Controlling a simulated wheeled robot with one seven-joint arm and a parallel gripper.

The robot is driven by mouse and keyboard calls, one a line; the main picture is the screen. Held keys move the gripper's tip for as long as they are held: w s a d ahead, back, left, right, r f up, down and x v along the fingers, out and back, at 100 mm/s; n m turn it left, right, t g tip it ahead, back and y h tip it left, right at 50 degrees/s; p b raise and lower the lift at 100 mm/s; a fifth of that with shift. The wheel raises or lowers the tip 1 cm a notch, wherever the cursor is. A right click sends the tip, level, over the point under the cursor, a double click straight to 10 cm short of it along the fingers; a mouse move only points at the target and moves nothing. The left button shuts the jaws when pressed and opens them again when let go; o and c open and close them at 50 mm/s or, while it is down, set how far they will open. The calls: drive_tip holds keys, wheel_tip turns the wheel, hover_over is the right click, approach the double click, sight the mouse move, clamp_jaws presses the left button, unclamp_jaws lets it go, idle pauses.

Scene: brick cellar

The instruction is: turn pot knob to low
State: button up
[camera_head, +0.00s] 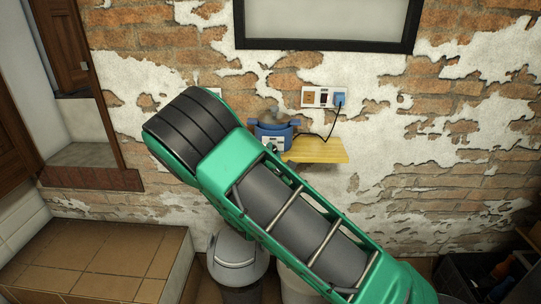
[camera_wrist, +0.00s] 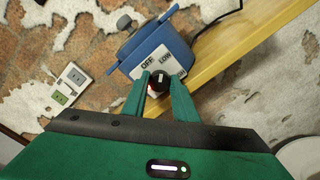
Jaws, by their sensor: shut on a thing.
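The blue pot (camera_wrist: 158,42) has a white panel printed OFF and LOW, and its black round knob (camera_wrist: 161,82) sits at the panel's lower edge. My gripper (camera_wrist: 160,84) has one finger on each side of the knob and is shut on it. A pale mark on the knob's face points roughly up in the wrist view, toward the area between the two words. The pot also shows in the head view (camera_head: 273,131), partly behind my green arm. My gripper is hidden there.
The pot stands on a yellow wooden shelf (camera_head: 318,151) against the brick wall. A cord runs from it to a wall socket (camera_head: 313,97). A second socket plate (camera_wrist: 70,87) shows left in the wrist view. A lidded bin (camera_head: 237,262) stands below.

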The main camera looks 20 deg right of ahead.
drive_tip(key=shift+d+f+m, duration=0.1)
drive_tip(key=shift+m, duration=0.7)
drive_tip(key=o, duration=1)
drive_tip(key=shift+d, duration=0.1)
drive_tip(key=shift+o, duration=0.2)
drive_tip(key=shift+s, duration=0.1)
drive_tip(key=shift+s+a, duration=0.25)
drive_tip(key=v, duration=1)
